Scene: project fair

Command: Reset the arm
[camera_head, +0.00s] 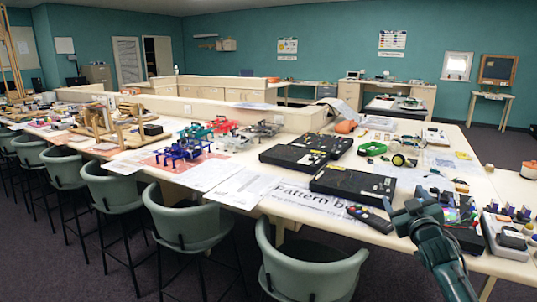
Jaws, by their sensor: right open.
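My right gripper (410,204) is at the lower right of the head view, at the end of my dark grey arm (446,268), which comes in from the bottom right. The gripper is open and I see nothing held in it. It shows in front of the near edge of the long cream table (333,231); how high it is above the table I cannot tell. A black remote-like object (369,219) shows just left of it. My left gripper is not in view.
Black flat cases (352,184) and (294,157) lie on the table with papers and blue (183,152) and red frames. Electronics (505,236) sit at the right. Green chairs (303,271) line the near side. A low partition (230,109) runs behind.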

